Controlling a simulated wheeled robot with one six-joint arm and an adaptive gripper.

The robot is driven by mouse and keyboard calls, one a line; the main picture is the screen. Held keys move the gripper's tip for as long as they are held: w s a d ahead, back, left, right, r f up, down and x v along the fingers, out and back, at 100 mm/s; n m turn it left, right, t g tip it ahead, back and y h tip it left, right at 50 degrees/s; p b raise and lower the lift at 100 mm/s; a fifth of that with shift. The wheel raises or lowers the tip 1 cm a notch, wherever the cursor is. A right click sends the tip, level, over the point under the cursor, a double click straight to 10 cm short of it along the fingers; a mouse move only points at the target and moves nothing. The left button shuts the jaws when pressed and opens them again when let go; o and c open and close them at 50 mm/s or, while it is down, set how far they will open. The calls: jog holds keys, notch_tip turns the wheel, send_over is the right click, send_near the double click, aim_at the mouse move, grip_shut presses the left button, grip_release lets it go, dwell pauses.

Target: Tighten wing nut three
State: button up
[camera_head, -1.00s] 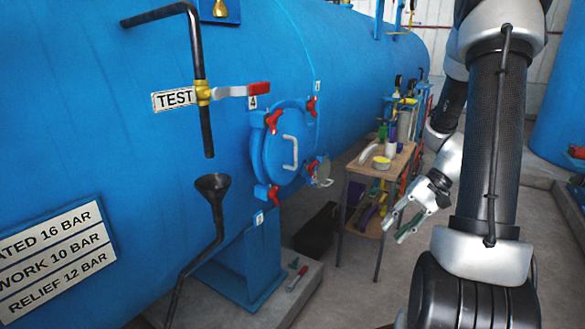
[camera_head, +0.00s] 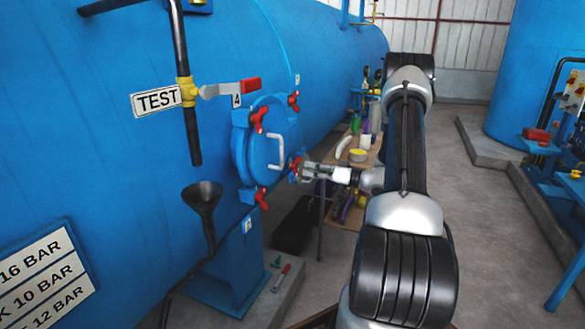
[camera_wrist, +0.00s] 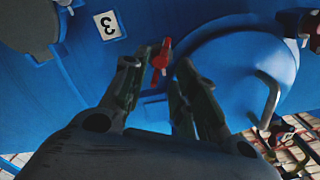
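Wing nut three (camera_wrist: 162,58) is red and sits on the blue vessel beside the white label "3" (camera_wrist: 109,25) in the wrist view. My gripper (camera_wrist: 156,68) is open, with one dark finger on each side of the nut near the fingertips. I see no clear contact. In the head view, my gripper (camera_head: 301,171) is at the right edge of the round blue door (camera_head: 262,150), at its lower right red wing nut (camera_head: 294,165). The fingers partly cover this nut, and its label cannot be read there.
Other red wing nuts are at the door's upper left (camera_head: 258,119), upper right (camera_head: 294,101) and bottom (camera_head: 261,198). A white door handle (camera_head: 279,153) stands out nearby. A wooden table (camera_head: 343,163) with bottles is behind my gripper. Open floor lies to the right.

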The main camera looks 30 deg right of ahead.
aim_at(295, 167)
jog(key=x, duration=0.7)
grip_shut()
